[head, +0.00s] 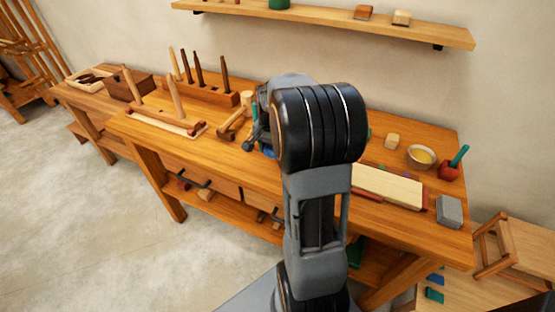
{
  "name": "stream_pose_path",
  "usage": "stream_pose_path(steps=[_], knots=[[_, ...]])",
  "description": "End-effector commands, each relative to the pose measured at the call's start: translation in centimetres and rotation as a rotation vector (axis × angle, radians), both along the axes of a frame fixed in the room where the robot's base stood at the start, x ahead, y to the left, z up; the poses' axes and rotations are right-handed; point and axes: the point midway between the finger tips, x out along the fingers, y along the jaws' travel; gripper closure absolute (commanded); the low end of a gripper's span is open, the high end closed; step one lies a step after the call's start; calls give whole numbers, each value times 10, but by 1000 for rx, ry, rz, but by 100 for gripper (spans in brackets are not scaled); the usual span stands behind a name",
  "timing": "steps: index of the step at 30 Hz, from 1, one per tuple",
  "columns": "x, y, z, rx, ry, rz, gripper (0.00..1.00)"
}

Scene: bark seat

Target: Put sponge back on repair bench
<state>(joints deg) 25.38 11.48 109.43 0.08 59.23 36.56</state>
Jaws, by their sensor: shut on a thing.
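The repair bench (285,178) is a long orange-brown wooden bench along the wall. My arm rises in front of its middle and hides part of its top. My gripper and its fingers cannot be made out behind the arm, so what they hold is hidden. I cannot pick out the sponge for certain. A grey block (449,211) lies at the bench's front right, and a small tan block (392,141) lies toward the back; I cannot tell whether either is a sponge.
A bowl (421,157), a red pot (449,171) and a pale board (388,186) occupy the right side. A tool rack (205,91) and mallet (232,124) occupy the left. A wall shelf (330,22) hangs above; a stool (505,245) stands right. Floor at left is clear.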

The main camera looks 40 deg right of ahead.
Motion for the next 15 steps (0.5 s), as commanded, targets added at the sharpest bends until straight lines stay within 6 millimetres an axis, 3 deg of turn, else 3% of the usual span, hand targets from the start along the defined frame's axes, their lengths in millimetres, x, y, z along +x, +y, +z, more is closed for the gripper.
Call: stream_pose_path(steps=[10, 15], knots=[[-5, -16, -22, 0, 1, 1, 72], [-6, -19, -45, 1, 2, 4, 72]])
